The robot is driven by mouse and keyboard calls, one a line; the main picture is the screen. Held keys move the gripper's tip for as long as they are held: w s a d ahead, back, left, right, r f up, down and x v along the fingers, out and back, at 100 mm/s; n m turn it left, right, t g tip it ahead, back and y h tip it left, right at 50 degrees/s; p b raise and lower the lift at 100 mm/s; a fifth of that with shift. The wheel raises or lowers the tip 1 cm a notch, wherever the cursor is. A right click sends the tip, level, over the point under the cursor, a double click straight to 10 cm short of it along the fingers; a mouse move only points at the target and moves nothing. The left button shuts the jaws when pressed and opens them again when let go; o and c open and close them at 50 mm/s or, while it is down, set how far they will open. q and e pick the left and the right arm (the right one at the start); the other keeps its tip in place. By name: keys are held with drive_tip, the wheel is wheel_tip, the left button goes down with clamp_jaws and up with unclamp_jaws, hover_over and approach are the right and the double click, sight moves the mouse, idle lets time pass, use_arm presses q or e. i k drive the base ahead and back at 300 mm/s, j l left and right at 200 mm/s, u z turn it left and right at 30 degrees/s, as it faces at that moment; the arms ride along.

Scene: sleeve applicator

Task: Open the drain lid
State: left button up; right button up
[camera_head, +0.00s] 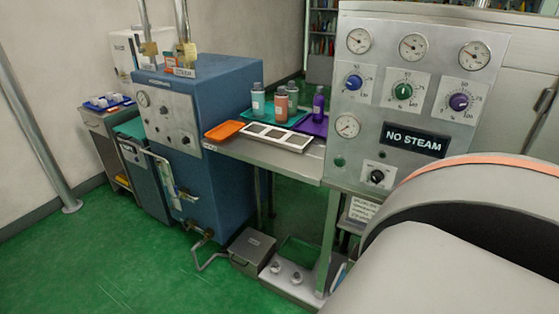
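A low grey metal box with a flat, closed-looking lid (253,246) stands on the green floor below the steel bench. A small label sits on its top, too small to read. It looks like the drain lid, but I cannot be sure. A bent pipe (205,265) runs from the foot of the blue boiler cabinet (218,195) towards the box's left side. Neither of my grippers is in view.
A control panel labelled "NO STEAM" (415,139) stands at right. A large pale rounded body (460,265) blocks the lower right. Two small knobs (286,272) sit right of the box. The floor (110,260) at left is clear.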

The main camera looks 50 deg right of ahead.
sight(252, 246)
drive_tip(key=z, duration=1.3)
drive_tip(key=i+z, duration=0.3)
drive_tip(key=i, duration=0.15)
